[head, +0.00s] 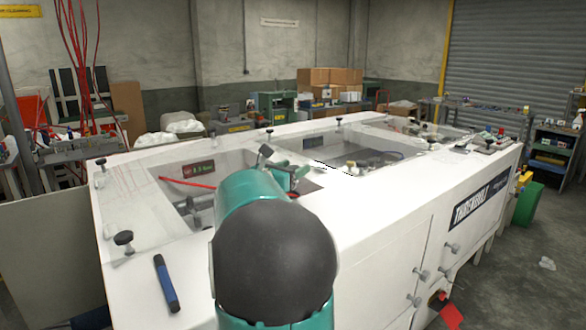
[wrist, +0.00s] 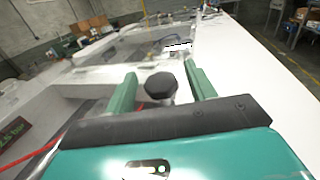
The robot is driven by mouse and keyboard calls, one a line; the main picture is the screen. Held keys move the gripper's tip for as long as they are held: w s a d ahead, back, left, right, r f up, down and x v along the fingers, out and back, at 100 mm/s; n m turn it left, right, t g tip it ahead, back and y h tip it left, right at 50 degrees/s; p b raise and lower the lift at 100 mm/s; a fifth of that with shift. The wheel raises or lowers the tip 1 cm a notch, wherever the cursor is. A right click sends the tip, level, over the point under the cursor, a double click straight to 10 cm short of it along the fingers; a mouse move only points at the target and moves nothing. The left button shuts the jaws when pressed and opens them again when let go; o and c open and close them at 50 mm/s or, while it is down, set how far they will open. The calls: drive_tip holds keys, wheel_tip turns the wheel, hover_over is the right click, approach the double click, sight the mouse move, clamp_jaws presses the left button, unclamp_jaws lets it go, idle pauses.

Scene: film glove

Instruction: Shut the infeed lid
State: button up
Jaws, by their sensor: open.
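The white machine (head: 365,200) has clear panels with black knobs set into its top. The near left panel (head: 135,190) lies over an opening with a red display and a red rod inside. A second clear panel (head: 345,140) is farther along. I cannot tell which one is the infeed lid, or whether either sits fully down. My gripper (head: 291,172) is over the top between these two openings. In the wrist view my gripper (wrist: 160,88) is open, its green fingers on either side of a black knob (wrist: 161,86). I cannot tell whether they touch it. My arm hides part of the near opening.
A blue marker-like tool (head: 166,283) lies on the near left of the white top. More black knobs, such as one at the near left corner (head: 123,238), stand up from it. Cardboard boxes (head: 330,78) and benches are behind. Red cables (head: 78,45) hang at left.

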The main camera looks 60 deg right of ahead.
drive_tip(key=shift+d, duration=0.35)
drive_tip(key=shift+s, duration=0.1)
clamp_jaws()
drive_tip(key=shift+y, duration=0.7)
drive_tip(key=shift+s+d+f, duration=0.1)
drive_tip(key=shift+d+f, duration=0.05)
drive_tip(key=shift+f, duration=1.4)
drive_tip(key=shift+s+d+f, duration=0.1)
drive_tip(key=shift+d+f, duration=0.05)
drive_tip(key=shift+f, duration=1.35)
unclamp_jaws()
drive_tip(key=v, duration=1.2)
drive_tip(key=shift+a+r, duration=0.3)
drive_tip(key=shift+a, duration=0.05)
drive_tip(key=shift+w+a, duration=0.1)
drive_tip(key=shift+a, duration=0.5)
